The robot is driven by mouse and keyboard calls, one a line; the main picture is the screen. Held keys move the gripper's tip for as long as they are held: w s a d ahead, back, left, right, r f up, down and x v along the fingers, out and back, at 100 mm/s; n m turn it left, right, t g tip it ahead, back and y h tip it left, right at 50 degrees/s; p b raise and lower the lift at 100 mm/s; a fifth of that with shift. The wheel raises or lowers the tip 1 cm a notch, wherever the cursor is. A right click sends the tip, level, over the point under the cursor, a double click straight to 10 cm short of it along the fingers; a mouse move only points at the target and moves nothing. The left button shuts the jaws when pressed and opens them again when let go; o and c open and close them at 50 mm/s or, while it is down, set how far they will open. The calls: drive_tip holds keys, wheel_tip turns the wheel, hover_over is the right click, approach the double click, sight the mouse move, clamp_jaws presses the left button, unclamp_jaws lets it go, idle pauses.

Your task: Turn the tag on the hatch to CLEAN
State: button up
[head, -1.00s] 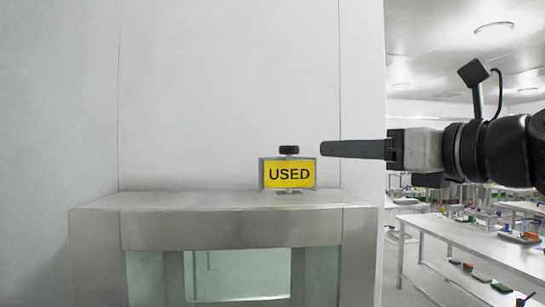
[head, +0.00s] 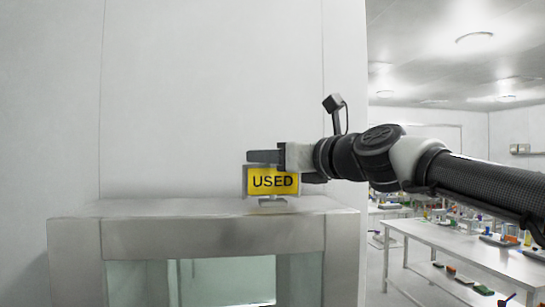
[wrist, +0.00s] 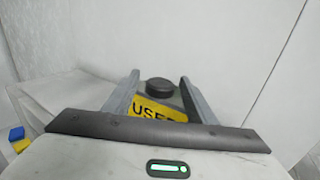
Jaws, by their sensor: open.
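The yellow tag (head: 272,181) reading USED faces me in a grey frame on top of the steel hatch (head: 215,236). In the wrist view the tag (wrist: 158,110) is partly hidden by the bar of my gripper. A round dark knob (wrist: 157,90) tops the tag's frame; in the head view my gripper hides it. My gripper (head: 264,157) reaches in from the right at the height of the knob. Its fingers (wrist: 160,82) are open, one on each side of the knob, with a gap to it on both sides.
A pale wall (head: 210,100) stands close behind the hatch. The hatch's glazed front (head: 225,279) is below its top. At the right, white tables (head: 445,252) carry several small coloured items. The hatch top beside the tag is clear.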

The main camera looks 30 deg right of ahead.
drive_tip(key=shift+w, duration=0.1)
drive_tip(key=c, duration=1)
drive_tip(key=shift+c, duration=0.2)
drive_tip(key=shift+y, duration=0.3)
